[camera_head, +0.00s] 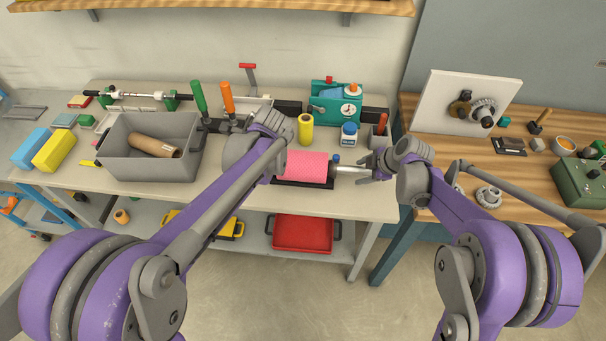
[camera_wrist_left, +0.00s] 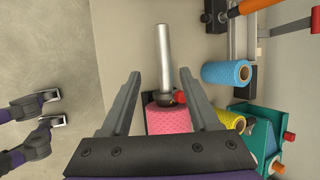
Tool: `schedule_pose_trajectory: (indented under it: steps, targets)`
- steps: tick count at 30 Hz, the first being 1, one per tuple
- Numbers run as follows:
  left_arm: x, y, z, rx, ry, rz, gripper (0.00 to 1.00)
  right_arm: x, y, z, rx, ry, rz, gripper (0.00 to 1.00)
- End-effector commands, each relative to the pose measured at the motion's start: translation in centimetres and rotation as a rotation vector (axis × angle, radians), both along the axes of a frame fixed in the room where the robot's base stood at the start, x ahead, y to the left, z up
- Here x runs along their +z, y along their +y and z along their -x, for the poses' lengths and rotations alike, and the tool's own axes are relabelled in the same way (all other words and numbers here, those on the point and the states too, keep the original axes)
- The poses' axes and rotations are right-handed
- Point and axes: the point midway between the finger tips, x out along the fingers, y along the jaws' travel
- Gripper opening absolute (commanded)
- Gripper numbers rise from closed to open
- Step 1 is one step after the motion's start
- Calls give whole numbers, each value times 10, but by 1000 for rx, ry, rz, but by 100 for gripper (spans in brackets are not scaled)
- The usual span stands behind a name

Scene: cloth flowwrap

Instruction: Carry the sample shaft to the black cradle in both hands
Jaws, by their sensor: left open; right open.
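The sample shaft appears to be the bare metal bar (camera_head: 350,169) carrying a pink roll (camera_head: 307,166) at the table's front edge. A black base (camera_head: 290,182) lies under the roll; I cannot tell whether it is the black cradle. My right gripper (camera_head: 370,170) is open at the bar's right end; contact is unclear. My left gripper's fingers are hidden behind its wrist in the head view. In the left wrist view my left gripper (camera_wrist_left: 160,74) is open, its fingers apart on either side of the bar (camera_wrist_left: 163,50), with the pink roll (camera_wrist_left: 168,120) below.
A grey bin (camera_head: 150,165) holding a brown roll stands left. Another shaft (camera_head: 130,95) rests on green stands. A red tray (camera_head: 303,233) sits below.

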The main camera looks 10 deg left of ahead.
Motion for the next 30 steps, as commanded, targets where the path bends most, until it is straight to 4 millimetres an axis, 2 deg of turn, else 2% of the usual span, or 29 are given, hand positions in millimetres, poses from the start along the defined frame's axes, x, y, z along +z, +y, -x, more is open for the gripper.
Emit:
schedule_pose_trajectory:
  steps: [6,13,18,30]
  targets:
    - [0,0,0,0,0,0,62,42,-19,18,-3,-1,-1,62]
    - [0,0,0,0,0,0,62,73,-33,32,-2,1,-1,62]
    - [0,0,0,0,0,0,62,82,-37,36,0,0,0,62]
    - [2,-1,0,-1,0,0,62,85,-37,36,0,-1,-1,62]
